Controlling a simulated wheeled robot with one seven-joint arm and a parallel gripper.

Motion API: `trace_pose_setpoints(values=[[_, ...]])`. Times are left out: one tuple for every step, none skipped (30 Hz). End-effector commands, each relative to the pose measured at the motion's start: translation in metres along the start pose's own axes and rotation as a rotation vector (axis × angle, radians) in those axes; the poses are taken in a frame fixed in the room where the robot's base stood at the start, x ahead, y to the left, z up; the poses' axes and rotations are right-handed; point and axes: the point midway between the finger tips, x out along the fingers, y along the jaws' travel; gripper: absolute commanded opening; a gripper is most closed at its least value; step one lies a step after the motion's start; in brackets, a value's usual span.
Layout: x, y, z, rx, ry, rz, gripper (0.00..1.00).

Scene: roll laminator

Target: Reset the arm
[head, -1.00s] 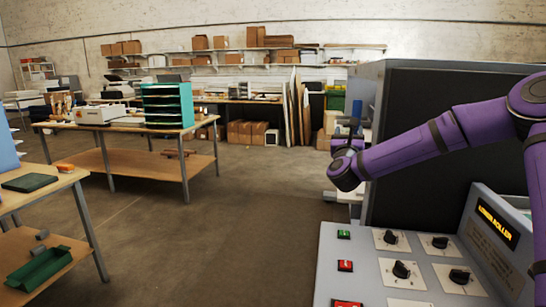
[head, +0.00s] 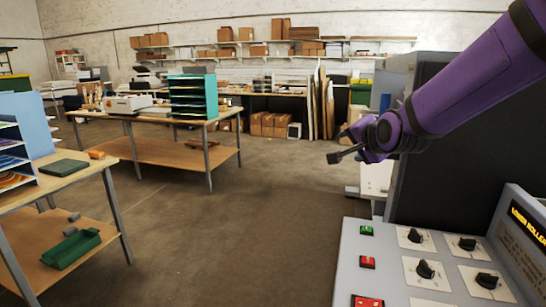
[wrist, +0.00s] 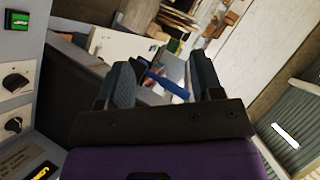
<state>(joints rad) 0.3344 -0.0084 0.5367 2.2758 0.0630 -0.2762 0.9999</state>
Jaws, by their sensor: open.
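My purple arm comes in from the upper right in the head view. My gripper (head: 340,148) hangs in the air in front of the laminator's dark side panel, pointing left, above and behind the control panel (head: 385,265). In the wrist view my gripper (wrist: 165,80) shows its two dark fingers apart, with nothing held between them. The laminator (head: 440,180) stands at the right with black knobs, a green button (head: 367,230) and red buttons. Part of its panel also shows at the left of the wrist view (wrist: 22,60).
A wooden bench (head: 165,150) with a teal shelf unit (head: 193,97) and a white machine stands at mid left. A nearer table (head: 85,180) at the left holds a blue rack and a dark green item. The floor between is clear.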

Motion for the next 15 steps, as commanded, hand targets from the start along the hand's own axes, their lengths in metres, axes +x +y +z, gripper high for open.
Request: trace_pose_setpoints(values=[[-0.018,0.003,0.000,-0.071,-0.006,0.039,0.60],[-0.027,0.005,0.000,-0.114,-0.012,0.065,0.60],[-0.040,0.010,0.000,-0.169,-0.022,0.101,0.60],[-0.051,0.014,0.000,-0.209,-0.030,0.127,0.60],[-0.061,0.017,0.000,-0.248,-0.040,0.152,0.60],[-0.075,0.022,0.000,-0.298,-0.053,0.186,0.60],[-0.086,0.027,0.000,-0.335,-0.065,0.211,0.60],[-0.097,0.030,0.000,-0.370,-0.077,0.234,0.60],[-0.112,0.036,0.000,-0.415,-0.095,0.264,0.60],[-0.123,0.041,0.001,-0.448,-0.110,0.286,0.60],[-0.135,0.045,0.001,-0.479,-0.125,0.307,0.60],[-0.150,0.051,0.001,-0.519,-0.148,0.333,0.60],[-0.162,0.057,0.002,-0.548,-0.166,0.352,0.60],[-0.173,0.062,0.003,-0.576,-0.186,0.371,0.60],[-0.189,0.069,0.004,-0.612,-0.213,0.391,0.60]])
